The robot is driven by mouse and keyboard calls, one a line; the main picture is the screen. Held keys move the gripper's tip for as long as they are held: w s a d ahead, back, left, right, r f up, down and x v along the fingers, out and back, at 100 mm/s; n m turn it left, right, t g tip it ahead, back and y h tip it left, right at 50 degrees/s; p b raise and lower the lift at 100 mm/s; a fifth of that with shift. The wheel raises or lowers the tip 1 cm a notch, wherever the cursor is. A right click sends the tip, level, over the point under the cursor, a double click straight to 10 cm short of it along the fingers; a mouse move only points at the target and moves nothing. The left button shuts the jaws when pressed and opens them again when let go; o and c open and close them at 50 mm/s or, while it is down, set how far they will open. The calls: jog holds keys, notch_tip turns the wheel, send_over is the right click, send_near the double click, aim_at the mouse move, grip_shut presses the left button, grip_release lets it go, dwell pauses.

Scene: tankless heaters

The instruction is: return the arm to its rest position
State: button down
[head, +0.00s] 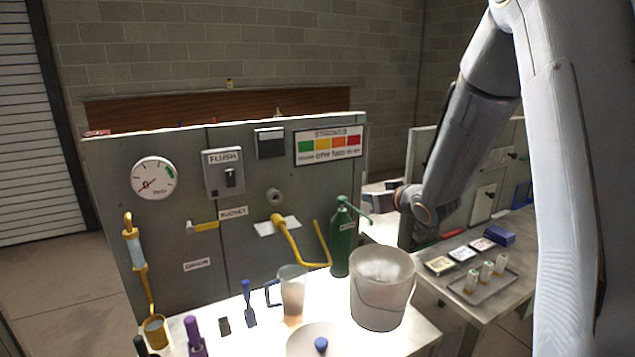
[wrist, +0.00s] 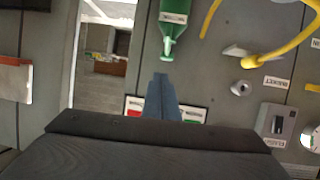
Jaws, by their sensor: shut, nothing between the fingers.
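My arm (head: 465,140) comes in from the upper right of the head view, its forearm bent down towards the right end of the panel. In the head view I cannot make out the fingertips at the arm's far end. In the wrist view my gripper (wrist: 162,82) shows as one narrow blue-grey shape. Its fingers are together with nothing between them. It is in front of the panel (wrist: 205,75), which appears upside down there, and below the green bottle (wrist: 173,15) in that picture. No contact is visible.
The green bottle (head: 341,240), white bucket (head: 381,300) and jug (head: 292,293) stand on the bright bench by the panel. A yellow hose (head: 293,247) runs along the panel. A second bench at right holds a tray (head: 484,293) with small cylinders. Floor shows clear at left.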

jog(key=s+a+f+m+g+h, duration=0.1)
jog(key=s+f+g, duration=0.3)
jog(key=s, duration=0.7)
jog(key=s+a+f+m+g+h+b, duration=0.1)
jog(key=s+f+g, duration=0.3)
jog(key=s, duration=0.8)
jog(key=s+a+f+m+g+h+b, duration=0.1)
jog(key=s+f+g, duration=0.2)
jog(key=s, duration=0.9)
jog(key=shift+f+m+g+h, duration=0.3)
jog(key=shift+f+g+h, duration=0.1)
jog(key=shift+f, duration=0.4)
